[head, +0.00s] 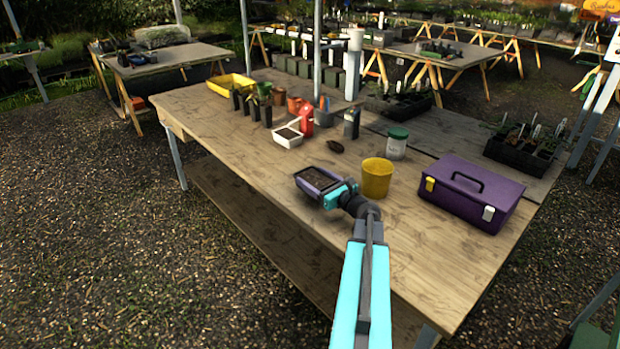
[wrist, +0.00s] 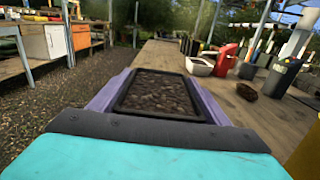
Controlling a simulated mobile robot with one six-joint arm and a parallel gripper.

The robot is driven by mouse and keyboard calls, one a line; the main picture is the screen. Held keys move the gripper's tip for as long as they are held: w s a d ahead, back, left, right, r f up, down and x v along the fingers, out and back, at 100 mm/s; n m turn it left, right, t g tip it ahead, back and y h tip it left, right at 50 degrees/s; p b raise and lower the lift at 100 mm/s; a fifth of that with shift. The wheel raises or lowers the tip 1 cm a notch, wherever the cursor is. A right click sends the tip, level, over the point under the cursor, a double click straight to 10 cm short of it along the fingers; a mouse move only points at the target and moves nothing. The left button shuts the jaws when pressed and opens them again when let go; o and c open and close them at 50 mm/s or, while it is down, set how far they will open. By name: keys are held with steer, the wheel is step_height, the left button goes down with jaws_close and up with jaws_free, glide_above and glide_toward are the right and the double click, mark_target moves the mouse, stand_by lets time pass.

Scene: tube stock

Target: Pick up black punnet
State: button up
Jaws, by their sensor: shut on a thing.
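The black punnet (head: 316,180) is filled with dark brown soil and is near the front edge of the wooden table. It also shows in the wrist view (wrist: 155,112), close in front of the camera. My gripper (head: 322,185) is shut on the punnet, with its purple fingers along the punnet's two sides. Whether the punnet touches the table or hangs just above it is hard to tell. Its underside is hidden.
A yellow pot (head: 377,179) stands close right of my gripper, with a purple toolbox (head: 470,195) further right. A white punnet (head: 288,138), a red watering can (head: 306,120) and a dark brown lump (head: 335,147) are behind. The table's left front is clear.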

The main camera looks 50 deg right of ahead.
mark_target(318, 188)
steer(key=s+a, duration=0.1)
steer(key=s, duration=0.1)
steer(key=s+a, duration=0.2)
steer(key=s+a+b, duration=0.1)
steer(key=s+a, duration=0.1)
steer(key=shift+r, duration=0.4)
steer(key=shift+d+r+p, duration=0.15)
steer(key=shift+r+p, duration=0.05)
steer(key=shift+p, duration=0.35)
steer(key=shift+s+p, duration=0.15)
steer(key=shift+p, duration=0.5)
steer(key=shift+s+a+p, duration=0.25)
steer(key=shift+a+p, duration=0.05)
steer(key=shift+p, duration=0.95)
steer(key=shift+s+a+p, duration=0.25)
steer(key=shift+s+p, duration=0.05)
steer(key=shift+p, duration=0.85)
steer(key=shift+s+a+f+p, duration=0.1)
steer(key=shift+s+a+p, duration=0.15)
steer(key=shift+p, duration=0.55)
